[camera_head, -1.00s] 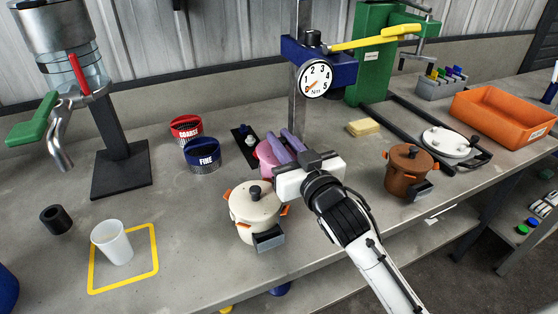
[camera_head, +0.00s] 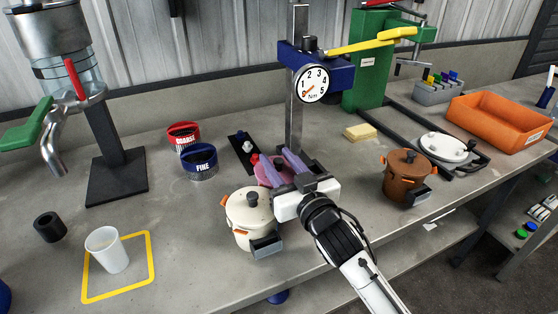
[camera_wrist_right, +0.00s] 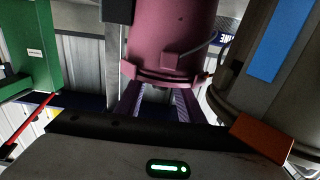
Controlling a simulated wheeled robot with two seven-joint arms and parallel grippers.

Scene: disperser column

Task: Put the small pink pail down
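The small pink pail (camera_head: 267,176) is beyond the cream pot, just in front of the steel post. My right gripper (camera_head: 288,160) has its purple fingers at the pail and hides part of it. In the right wrist view the pink pail (camera_wrist_right: 172,40) fills the top middle, with its rim towards the gripper. The purple fingers of the right gripper (camera_wrist_right: 158,102) stand apart at the rim side, shut on part of the pail. I cannot tell whether the pail's base touches the bench. My left gripper is not in view.
The cream pot (camera_head: 249,208) is close to the gripper's left, and the brown pot (camera_head: 407,180) is to its right. A black strip with small knobs (camera_head: 239,148) lies behind the pail. The post with the gauge (camera_head: 313,84) rises just beyond.

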